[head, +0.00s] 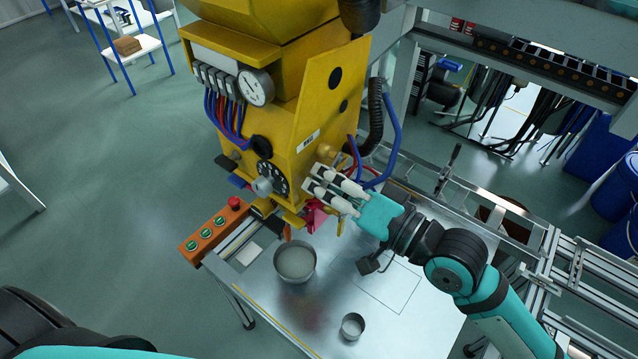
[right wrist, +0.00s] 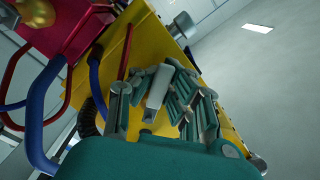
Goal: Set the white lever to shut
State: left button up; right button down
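My right gripper (head: 315,180) is at the right face of the yellow machine (head: 320,100), with its two fingers apart. In the right wrist view, a pale bar that looks like the white lever (right wrist: 158,86) stands between the fingers of the right gripper (right wrist: 155,100). A gap shows on its left side; whether the right-hand finger touches it I cannot tell. In the head view the lever cannot be made out behind the fingers. My left gripper is not in view.
Blue and red hoses (head: 392,130) run close beside the right gripper. A metal pot (head: 295,262) and a smaller cup (head: 352,326) stand on the steel table (head: 400,325). An orange button box (head: 212,232) is at the left edge.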

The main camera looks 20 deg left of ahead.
aim_at(312, 175)
jog(key=f+n+b, duration=0.1)
jog(key=n, duration=0.1)
jog(key=w+f+n+b, duration=0.1)
jog(key=shift+d+n, duration=0.2)
jog(key=shift+n, duration=0.2)
jog(key=n+b, duration=0.1)
jog(key=w+n+b, duration=0.1)
jog(key=shift+d+f+n, duration=0.15)
jog(key=shift+f+n, duration=0.1)
jog(key=shift+n, duration=0.05)
jog(key=shift+w+d+f+n+b, duration=0.1)
jog(key=shift+w+n+b, duration=0.15)
jog(key=shift+n+b, duration=0.35)
jog(key=shift+w+d+n+b, duration=0.15)
jog(key=shift+w+n+b, duration=0.1)
jog(key=shift+n, duration=0.7)
jog(key=shift+w+d+f+n+b, duration=0.1)
jog(key=shift+w+n+b, duration=0.1)
jog(key=shift+n+b, duration=0.4)
jog(key=shift+r+n, duration=0.1)
jog(key=shift+n, duration=0.25)
jog(key=c, duration=1.3)
grip_release()
jog(key=shift+d+r, duration=0.2)
jog(key=shift+d, duration=0.05)
jog(key=shift+a, duration=0.1)
